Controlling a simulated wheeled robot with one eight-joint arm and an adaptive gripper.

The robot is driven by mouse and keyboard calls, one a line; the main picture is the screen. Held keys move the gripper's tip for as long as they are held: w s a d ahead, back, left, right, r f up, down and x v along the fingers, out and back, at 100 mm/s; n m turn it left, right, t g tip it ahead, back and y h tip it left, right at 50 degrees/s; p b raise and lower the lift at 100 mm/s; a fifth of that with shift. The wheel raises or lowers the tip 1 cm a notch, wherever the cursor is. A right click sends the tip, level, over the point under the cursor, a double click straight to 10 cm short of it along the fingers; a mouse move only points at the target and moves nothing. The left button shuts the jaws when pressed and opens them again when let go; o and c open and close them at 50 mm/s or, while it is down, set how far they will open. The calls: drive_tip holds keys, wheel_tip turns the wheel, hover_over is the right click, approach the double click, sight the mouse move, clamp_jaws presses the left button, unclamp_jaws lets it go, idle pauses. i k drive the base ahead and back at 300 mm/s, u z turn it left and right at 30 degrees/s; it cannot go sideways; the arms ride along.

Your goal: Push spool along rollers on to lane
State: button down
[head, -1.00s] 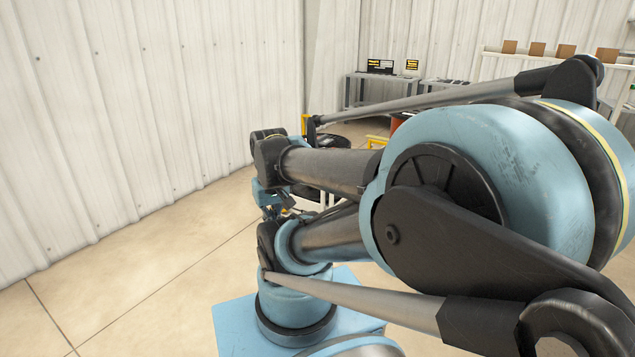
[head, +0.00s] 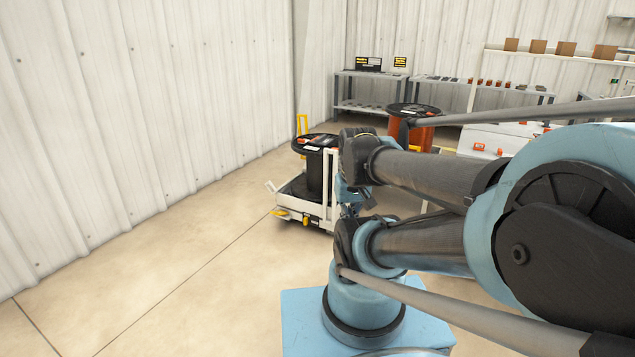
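A black spool (head: 315,170) stands upright on a low white cart (head: 288,203) with yellow parts, left of my arm. A second spool with a black top flange and orange-red winding (head: 418,131) stands farther back, partly behind my arm's rod. My gripper is mostly hidden behind my arm's links; only small blue and dark parts near the wrist (head: 357,194) show beside the cart's right side. I cannot see its fingertips, or whether it touches the cart or spool. Rollers and a lane cannot be made out.
A corrugated white wall (head: 140,110) runs along the left. Grey tables (head: 372,75) and a shelf with several brown boxes (head: 537,46) stand at the back. A white crate or bench (head: 500,139) is behind my arm. The floor (head: 170,265) at left is clear.

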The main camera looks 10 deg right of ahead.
sight(308, 187)
drive_tip(key=z, duration=0.05)
drive_tip(key=i, duration=1)
drive_tip(key=u, duration=0.05)
